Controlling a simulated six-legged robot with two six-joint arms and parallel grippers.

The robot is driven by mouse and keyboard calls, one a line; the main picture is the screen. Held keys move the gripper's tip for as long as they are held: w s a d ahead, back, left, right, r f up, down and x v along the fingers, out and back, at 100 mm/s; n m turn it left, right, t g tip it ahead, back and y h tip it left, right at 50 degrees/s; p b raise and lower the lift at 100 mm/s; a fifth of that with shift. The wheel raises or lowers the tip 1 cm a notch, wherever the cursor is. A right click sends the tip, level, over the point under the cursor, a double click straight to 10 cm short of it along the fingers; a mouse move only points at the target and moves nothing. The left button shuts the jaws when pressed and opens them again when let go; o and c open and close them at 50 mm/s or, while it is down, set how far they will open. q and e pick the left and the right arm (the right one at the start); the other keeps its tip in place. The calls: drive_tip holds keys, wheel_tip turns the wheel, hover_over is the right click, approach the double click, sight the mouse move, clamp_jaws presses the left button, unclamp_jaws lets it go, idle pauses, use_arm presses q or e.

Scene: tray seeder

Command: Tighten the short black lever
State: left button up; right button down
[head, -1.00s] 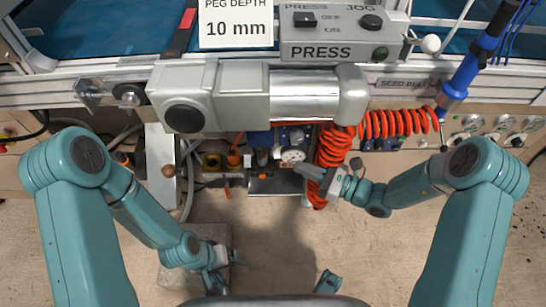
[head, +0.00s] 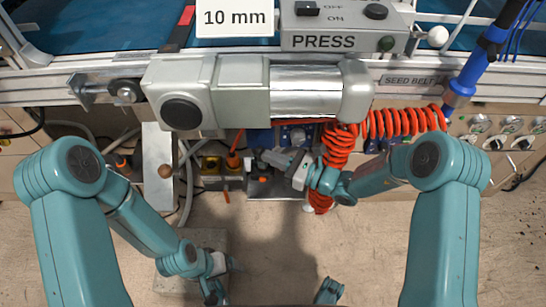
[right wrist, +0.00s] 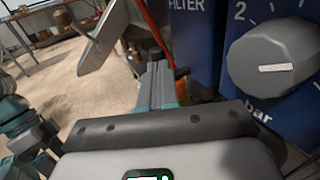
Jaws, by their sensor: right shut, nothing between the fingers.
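My right gripper (head: 264,154) is shut and empty, reaching left in front of the blue filter unit (head: 298,136) under the machine. In the right wrist view its closed fingers (right wrist: 158,78) point ahead, beside the blue panel marked FILTER (right wrist: 210,45). A small dark piece shows just right of the fingertips there; I cannot tell if it is the short black lever. I cannot make out that lever surely in either view. My left gripper (head: 214,288) is low at the left, away from the machine; its jaws are too small to read.
A grey round knob (right wrist: 275,62) with a bar scale is close on the right in the wrist view. A coiled orange hose (head: 340,145) hangs beside my right gripper. A grey motor (head: 255,92) overhangs above.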

drive_tip(key=shift+a, duration=0.1)
use_arm(q)
drive_tip(key=shift+s+d+r+p, duration=0.15)
drive_tip(key=shift+d+r+p, duration=0.05)
drive_tip(key=shift+r+p, duration=0.65)
use_arm(e)
drive_tip(key=shift+s+a, duration=0.2)
drive_tip(key=shift+a, duration=2.3)
drive_tip(key=shift+d, duration=0.1)
